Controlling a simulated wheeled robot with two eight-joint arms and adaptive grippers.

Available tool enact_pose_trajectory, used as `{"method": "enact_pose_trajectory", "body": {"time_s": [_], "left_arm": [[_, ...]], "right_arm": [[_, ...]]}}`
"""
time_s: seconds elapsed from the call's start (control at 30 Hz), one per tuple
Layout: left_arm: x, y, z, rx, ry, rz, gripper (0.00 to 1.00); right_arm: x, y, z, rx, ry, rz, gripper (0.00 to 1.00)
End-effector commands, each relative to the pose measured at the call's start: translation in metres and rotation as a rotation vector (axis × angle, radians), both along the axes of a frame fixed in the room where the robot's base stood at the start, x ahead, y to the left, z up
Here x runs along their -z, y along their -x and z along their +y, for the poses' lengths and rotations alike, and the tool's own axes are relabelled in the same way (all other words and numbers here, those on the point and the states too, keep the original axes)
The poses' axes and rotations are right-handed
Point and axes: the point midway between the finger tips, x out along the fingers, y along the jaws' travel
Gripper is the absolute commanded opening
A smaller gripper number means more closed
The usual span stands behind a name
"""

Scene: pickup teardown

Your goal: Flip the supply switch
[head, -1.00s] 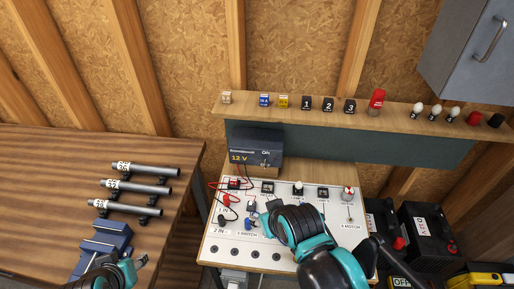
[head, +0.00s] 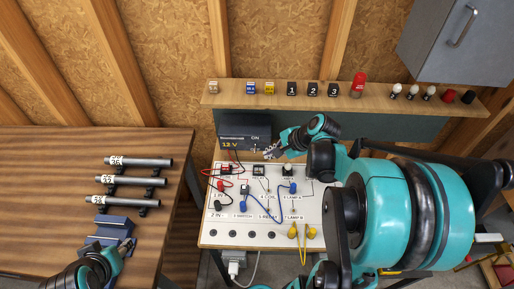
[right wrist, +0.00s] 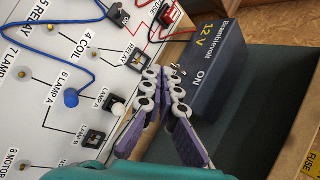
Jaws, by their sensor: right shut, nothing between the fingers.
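The 12 V supply (head: 232,143) is a dark box at the back of the white board, under the shelf. Its front carries yellow "12 V" and white "ON" lettering. In the right wrist view the supply (right wrist: 213,62) shows a small metal switch lever (right wrist: 181,70) beside "ON". My right gripper (head: 269,154) is at the supply's front right. Its fingertips (right wrist: 164,72) are together, empty and close to the lever; whether they touch it I cannot tell. My left gripper (head: 127,246) is by the blue vise at the left bench; its jaw state is unclear.
The white circuit board (head: 215,228) carries wires, plugs and a black-capped lamp post (right wrist: 118,106). A blue wire (right wrist: 60,52) loops over it. A shelf (head: 225,100) with small parts runs above the supply. The blue vise (head: 112,228) and several tubes occupy the left bench (head: 60,170).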

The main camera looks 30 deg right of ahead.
Motion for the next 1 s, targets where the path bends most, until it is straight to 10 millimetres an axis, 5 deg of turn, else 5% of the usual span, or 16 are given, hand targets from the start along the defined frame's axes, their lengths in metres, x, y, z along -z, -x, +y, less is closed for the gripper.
{"method": "enact_pose_trajectory", "body": {"time_s": [0.1, 0.3, 0.77, 1.0], "left_arm": [[-0.009, 0.000, 0.000, 0.000, 0.000, 0.000, 0.43], [-0.013, 0.000, 0.000, 0.000, 0.000, 0.000, 0.43], [-0.012, 0.000, 0.000, 0.000, 0.000, 0.000, 0.43], [-0.002, 0.000, 0.000, 0.000, 0.000, 0.000, 0.43]], "right_arm": [[0.003, -0.006, -0.030, 0.137, -0.134, 0.014, 0.00], [0.009, -0.009, -0.054, 0.254, -0.263, 0.025, 0.00], [0.012, -0.010, -0.056, 0.269, -0.282, 0.026, 0.00], [0.036, -0.029, -0.045, 0.266, -0.280, 0.026, 0.00]]}}
